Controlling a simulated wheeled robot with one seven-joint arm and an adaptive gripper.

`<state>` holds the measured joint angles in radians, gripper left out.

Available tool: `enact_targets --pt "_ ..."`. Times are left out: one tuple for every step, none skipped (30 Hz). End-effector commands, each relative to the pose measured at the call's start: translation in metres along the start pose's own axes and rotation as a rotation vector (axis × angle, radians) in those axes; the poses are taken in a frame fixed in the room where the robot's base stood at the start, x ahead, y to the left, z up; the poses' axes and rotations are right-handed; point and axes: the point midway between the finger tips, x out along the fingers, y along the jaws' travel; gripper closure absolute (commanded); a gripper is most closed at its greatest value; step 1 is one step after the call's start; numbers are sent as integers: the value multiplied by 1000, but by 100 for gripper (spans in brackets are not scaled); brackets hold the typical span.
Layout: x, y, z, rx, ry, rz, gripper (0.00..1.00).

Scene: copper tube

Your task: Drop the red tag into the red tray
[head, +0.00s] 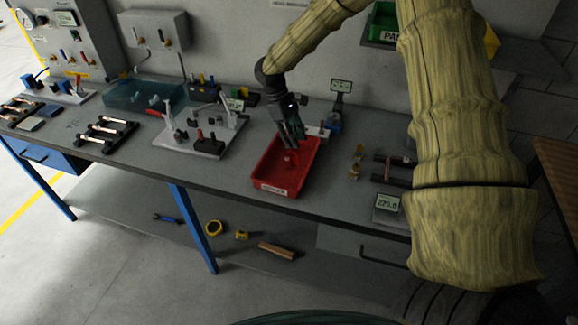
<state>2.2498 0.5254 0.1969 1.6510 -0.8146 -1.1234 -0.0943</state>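The red tray (310,160) sits on the workbench, right of the middle, with a white label on its front wall. My gripper (290,143) reaches down from above, with its fingertips over the back left part of the tray. A small pale and reddish thing (289,158) shows just below the fingertips. It may be the red tag, but it is too small to be sure, and I cannot tell whether it is held or lies in the tray. Whether the fingers are open or shut is also unclear.
A pale fixture plate (194,143) with red-handled clamps stands left of the tray. Small brass parts (356,160) and a scale with a display (388,204) are to the right. A teal bin (140,94) stands farther left. Bare bench lies in front of the fixture.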

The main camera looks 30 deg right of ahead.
Motion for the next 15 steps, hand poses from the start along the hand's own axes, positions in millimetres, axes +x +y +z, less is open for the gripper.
enact_targets --pt "1 0 -1 0 -1 0 70" --pt "1 0 -1 0 -1 0 70" --pt "0 0 -1 0 0 0 70" --pt "0 0 -1 0 0 0 70" --pt "0 0 -1 0 0 0 70" --pt "0 0 0 0 0 0 70" --pt "0 0 0 0 0 0 70" --pt "-1 0 0 0 0 0 70" --pt "-3 0 -1 0 0 0 70" --pt "-4 0 -1 0 0 1 70" --pt "-7 0 -1 0 0 1 70" --pt "-11 1 -1 0 1 1 70" --pt "-15 1 -2 0 1 2 70" --pt "-19 1 -2 0 1 2 70" --pt "-25 1 -2 1 2 2 70"
